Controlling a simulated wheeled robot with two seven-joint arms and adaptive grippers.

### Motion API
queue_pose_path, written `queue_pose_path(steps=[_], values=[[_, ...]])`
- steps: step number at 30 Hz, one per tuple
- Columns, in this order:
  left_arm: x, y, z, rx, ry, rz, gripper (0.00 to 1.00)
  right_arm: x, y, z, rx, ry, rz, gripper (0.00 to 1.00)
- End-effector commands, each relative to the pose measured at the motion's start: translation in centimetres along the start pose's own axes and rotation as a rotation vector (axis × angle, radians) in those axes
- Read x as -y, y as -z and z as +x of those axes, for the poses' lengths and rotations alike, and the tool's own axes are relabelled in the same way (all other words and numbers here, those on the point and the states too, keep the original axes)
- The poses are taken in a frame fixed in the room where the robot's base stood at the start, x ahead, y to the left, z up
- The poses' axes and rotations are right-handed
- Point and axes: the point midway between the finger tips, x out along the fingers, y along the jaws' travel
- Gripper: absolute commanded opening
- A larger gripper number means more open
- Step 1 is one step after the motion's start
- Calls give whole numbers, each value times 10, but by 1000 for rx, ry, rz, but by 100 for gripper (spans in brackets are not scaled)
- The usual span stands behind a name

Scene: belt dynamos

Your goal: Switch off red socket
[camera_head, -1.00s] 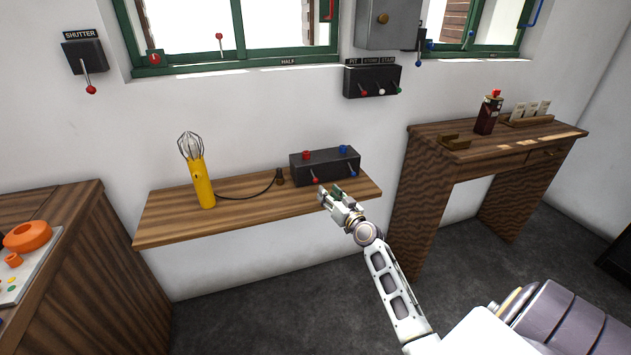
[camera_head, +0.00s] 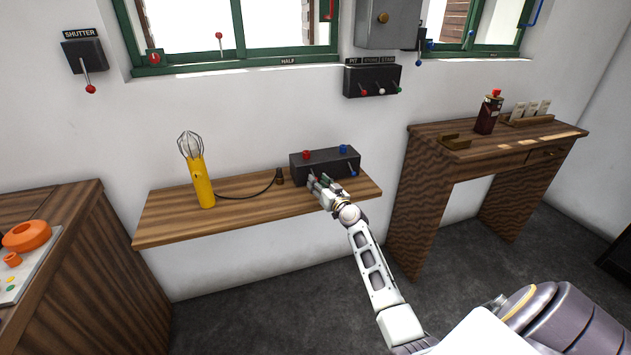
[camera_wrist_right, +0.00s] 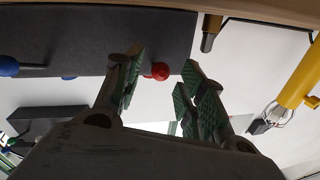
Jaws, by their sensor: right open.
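The dark socket box (camera_head: 340,164) stands on the wall shelf, with a red socket (camera_head: 306,155) and a blue socket (camera_head: 343,149) on top. My right gripper (camera_head: 318,181) is at the left part of the box's front and hides the red lever there in the head view. In the right wrist view the gripper (camera_wrist_right: 162,66) is open, and the red lever's ball (camera_wrist_right: 157,71) shows between its fingers, nearer the left one. I cannot tell whether a finger touches it. The blue lever (camera_head: 353,172) is at the right of the box front. My left gripper is not in view.
A yellow caged lamp (camera_head: 203,182) stands on the shelf (camera_head: 163,222); its black cord runs to a plug (camera_head: 279,176) left of the box. A three-lever switch box (camera_head: 372,80) hangs on the wall above. A wooden desk (camera_head: 418,155) stands to the right.

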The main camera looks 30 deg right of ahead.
Motion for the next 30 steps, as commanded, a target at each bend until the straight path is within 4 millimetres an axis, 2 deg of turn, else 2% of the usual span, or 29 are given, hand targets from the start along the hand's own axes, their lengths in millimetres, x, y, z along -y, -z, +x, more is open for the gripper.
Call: queue_pose_path(steps=[9, 23, 24, 30], values=[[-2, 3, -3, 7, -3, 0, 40, 0, 0, 21, 0, 0, 1, 40], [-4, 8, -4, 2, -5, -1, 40, 0, 0, 26, 0, 0, 0, 40], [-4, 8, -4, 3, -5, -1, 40, 0, 0, 26, 0, 0, 0, 39], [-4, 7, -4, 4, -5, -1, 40, 0, 0, 26, 0, 0, 0, 13]])
